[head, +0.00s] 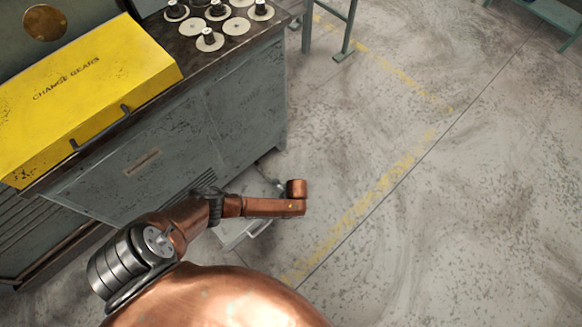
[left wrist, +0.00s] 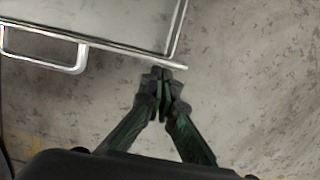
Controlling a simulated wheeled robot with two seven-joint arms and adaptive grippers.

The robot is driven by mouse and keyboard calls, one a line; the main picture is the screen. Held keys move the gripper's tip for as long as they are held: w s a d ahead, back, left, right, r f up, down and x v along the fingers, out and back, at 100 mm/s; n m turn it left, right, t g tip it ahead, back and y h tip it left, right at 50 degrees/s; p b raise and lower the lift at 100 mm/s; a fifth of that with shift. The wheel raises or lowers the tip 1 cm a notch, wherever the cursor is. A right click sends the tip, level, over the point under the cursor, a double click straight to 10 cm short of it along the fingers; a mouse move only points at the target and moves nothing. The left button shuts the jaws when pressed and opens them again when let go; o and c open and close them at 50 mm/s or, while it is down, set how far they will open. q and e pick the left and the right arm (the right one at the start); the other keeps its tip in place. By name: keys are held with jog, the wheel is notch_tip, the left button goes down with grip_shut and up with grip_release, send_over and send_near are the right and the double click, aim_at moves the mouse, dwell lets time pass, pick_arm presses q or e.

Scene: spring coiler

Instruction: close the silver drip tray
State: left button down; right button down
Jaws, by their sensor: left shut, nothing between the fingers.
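The silver drip tray (head: 232,236) sticks out low from under the grey cabinet in the head view, partly covered by my copper arm. In the left wrist view the tray (left wrist: 100,18) fills the upper left, with its bar handle (left wrist: 45,54) on the front edge. My left gripper (left wrist: 160,76) is shut and empty, its fingertips close to the tray's front edge near the right corner. I cannot tell whether they touch it. In the head view the left fingers cannot be made out. My right gripper is in neither view.
The grey cabinet (head: 235,100) carries a yellow "CHANGE GEARS" box (head: 85,95) and several gear discs (head: 210,40) on its dark top. A green-grey stand (head: 345,35) is behind. Open concrete floor (head: 450,220) with worn yellow lines lies to the right.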

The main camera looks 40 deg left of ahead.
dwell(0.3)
